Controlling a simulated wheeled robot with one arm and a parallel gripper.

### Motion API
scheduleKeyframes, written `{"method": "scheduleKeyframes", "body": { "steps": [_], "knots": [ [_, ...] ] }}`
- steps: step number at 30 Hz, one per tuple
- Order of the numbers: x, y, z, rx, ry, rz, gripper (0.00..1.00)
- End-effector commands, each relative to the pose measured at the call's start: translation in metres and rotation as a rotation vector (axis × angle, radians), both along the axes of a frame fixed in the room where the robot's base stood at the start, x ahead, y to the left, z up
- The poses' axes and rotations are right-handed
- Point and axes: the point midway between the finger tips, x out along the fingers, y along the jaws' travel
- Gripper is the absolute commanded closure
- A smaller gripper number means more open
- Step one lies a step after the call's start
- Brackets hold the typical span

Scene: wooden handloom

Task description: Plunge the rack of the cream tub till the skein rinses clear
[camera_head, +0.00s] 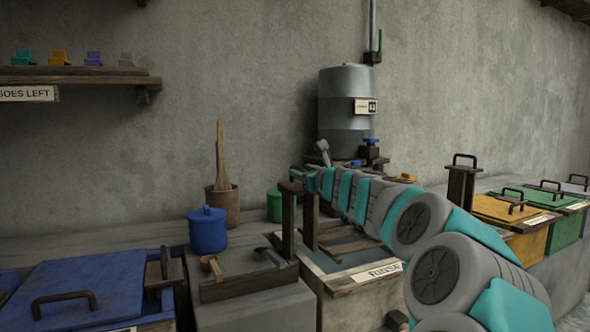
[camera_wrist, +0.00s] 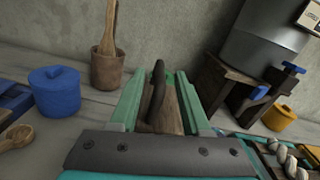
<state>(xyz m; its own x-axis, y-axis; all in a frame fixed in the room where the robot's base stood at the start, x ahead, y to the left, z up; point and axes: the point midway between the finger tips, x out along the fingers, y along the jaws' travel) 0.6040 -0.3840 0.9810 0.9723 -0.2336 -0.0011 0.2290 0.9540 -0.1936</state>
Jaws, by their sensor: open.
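The cream tub (camera_head: 345,303) with the RINSE label stands at the centre of the head view. Its wooden rack (camera_head: 345,246) lies low in the opening, with an upright post (camera_head: 289,222) at the left. My gripper (camera_head: 299,180) is at the top of that post. In the wrist view, my open gripper (camera_wrist: 163,78) has its teal fingers on either side of the post's dark handle (camera_wrist: 157,85); whether they touch it I cannot tell. A pale twisted skein (camera_wrist: 285,157) shows at the lower right of the wrist view. My arm hides part of the tub.
A lidded blue pot (camera_head: 208,231), a brown pot (camera_head: 224,205) and a green pot (camera_head: 275,206) stand behind and left. A blue-lidded tub (camera_head: 75,280) is at far left. A metal tank (camera_head: 346,105) stands behind. Yellow (camera_head: 505,208) and green (camera_head: 530,197) tubs are at right.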

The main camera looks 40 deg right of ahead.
Motion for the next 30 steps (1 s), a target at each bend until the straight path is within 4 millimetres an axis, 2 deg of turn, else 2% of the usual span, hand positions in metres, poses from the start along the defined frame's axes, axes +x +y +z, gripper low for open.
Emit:
{"method": "scheduleKeyframes", "body": {
  "steps": [6, 12, 24, 30],
  "knots": [
    [0.028, -0.008, 0.000, -0.003, 0.001, -0.003, 0.53],
    [0.043, -0.011, 0.000, -0.001, 0.001, -0.002, 0.53],
    [0.048, -0.012, 0.001, -0.001, -0.001, -0.001, 0.53],
    [0.048, -0.012, 0.001, -0.001, -0.001, 0.000, 0.74]
  ]
}}
